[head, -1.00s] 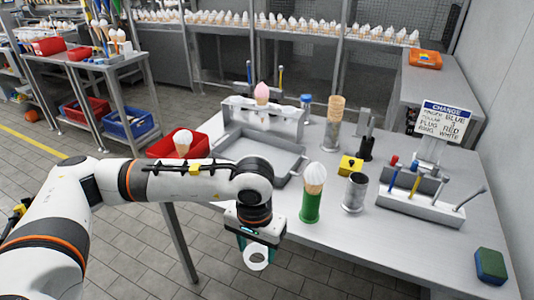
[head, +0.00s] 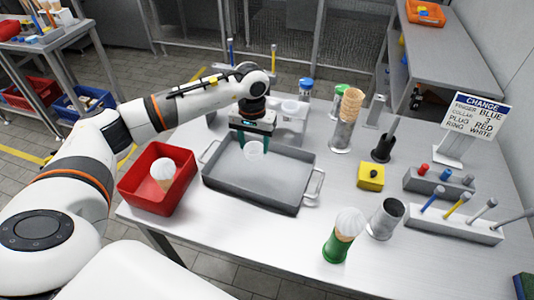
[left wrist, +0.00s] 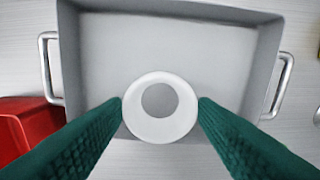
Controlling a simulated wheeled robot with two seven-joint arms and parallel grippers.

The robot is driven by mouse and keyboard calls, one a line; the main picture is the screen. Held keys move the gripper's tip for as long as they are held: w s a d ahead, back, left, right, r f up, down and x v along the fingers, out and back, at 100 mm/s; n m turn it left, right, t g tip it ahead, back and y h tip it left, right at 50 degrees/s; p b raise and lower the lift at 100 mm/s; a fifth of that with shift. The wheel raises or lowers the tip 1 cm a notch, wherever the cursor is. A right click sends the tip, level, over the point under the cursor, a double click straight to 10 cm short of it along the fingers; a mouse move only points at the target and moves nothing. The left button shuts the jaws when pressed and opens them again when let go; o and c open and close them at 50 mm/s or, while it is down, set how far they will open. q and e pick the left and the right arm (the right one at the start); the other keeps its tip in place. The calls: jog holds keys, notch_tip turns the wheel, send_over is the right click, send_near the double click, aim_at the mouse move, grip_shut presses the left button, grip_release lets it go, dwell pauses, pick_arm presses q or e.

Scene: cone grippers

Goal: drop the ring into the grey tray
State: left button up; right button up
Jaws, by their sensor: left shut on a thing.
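My left gripper (head: 254,148) is shut on a white ring (head: 253,151). In the left wrist view the ring (left wrist: 160,107) sits between the two green fingers (left wrist: 161,106), which touch it on both sides. The ring is held above the grey tray (head: 250,196), which has a handle at each end. The left wrist view looks down into the tray (left wrist: 165,40), whose visible floor is bare. The gripper is over the tray's back part in the head view. My right gripper is not in view.
A red bin (head: 146,199) holding a cone with a white top (head: 163,172) stands left of the tray.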

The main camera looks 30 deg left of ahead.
pick_arm(q)
jog(key=shift+w+a+f+b, duration=0.2)
jog(key=shift+f+b, duration=0.25)
jog(key=shift+f, duration=0.5)
jog(key=shift+w+a+f+b, duration=0.15)
jog(key=shift+f+b, duration=0.3)
jog(key=shift+f, duration=0.55)
jog(key=shift+w+a+f+b, duration=0.15)
jog(key=shift+f+b, duration=0.3)
jog(key=shift+f, duration=0.5)
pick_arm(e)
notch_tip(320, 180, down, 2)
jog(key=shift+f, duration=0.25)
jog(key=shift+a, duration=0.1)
pick_arm(q)
jog(key=o, duration=1.4)
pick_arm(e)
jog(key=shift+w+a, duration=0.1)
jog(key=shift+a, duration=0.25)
